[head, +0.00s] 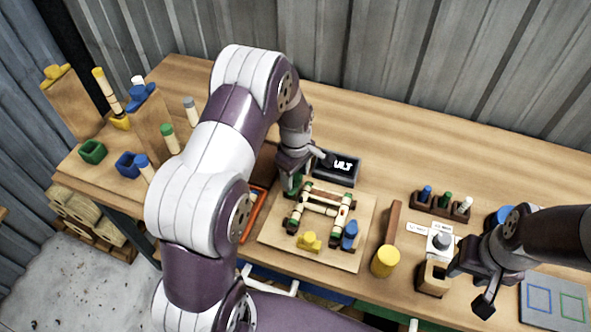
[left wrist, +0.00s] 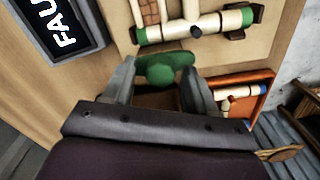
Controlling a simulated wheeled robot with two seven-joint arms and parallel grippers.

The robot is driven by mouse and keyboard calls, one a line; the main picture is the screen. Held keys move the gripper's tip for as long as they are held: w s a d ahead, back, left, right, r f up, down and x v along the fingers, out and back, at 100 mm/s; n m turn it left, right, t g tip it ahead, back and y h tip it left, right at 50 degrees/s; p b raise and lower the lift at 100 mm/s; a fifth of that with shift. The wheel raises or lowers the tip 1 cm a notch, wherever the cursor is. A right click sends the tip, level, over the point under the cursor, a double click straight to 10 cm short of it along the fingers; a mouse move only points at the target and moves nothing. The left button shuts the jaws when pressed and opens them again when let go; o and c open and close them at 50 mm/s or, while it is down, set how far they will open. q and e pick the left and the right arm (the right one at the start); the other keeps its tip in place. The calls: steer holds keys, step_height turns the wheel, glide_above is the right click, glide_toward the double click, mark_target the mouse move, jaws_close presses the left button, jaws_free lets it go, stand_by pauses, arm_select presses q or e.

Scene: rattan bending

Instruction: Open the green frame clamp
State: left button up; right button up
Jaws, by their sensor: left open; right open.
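The green frame clamp (left wrist: 165,68) shows in the left wrist view as a rounded green knob at the edge of the rattan frame's board. My left gripper (left wrist: 160,84) is open, with one finger on each side of the green clamp; I cannot tell whether they touch it. In the head view my left gripper (head: 291,178) is over the board's back left corner and hides most of the green clamp. The rattan frame (head: 320,208) lies on the wooden board (head: 272,236). A yellow clamp (head: 309,241) and a blue clamp (head: 350,236) sit at its front. My right gripper (head: 484,290) is open at the right, away from the frame.
A yellow-headed mallet (head: 385,260), a peg rack (head: 441,206) and a wooden block (head: 433,278) are to the right. The table's back is clear.

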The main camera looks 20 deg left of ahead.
mark_target(296, 175)
arm_select(q)
step_height(296, 175, up, 13)
steer(key=b, duration=0.2)
steer(key=shift+f, duration=0.15)
steer(key=s+d+f+m, duration=0.1)
steer(key=s+d+m, duration=0.1)
steer(key=s+m, duration=0.5)
steer(key=s+d+m+t, duration=0.1)
steer(key=s+m, duration=0.6)
steer(key=s, duration=0.2)
steer(key=shift+s+d+f+m, duration=0.25)
steer(key=shift+d+f+m, duration=0.05)
steer(key=shift+d+f, duration=0.1)
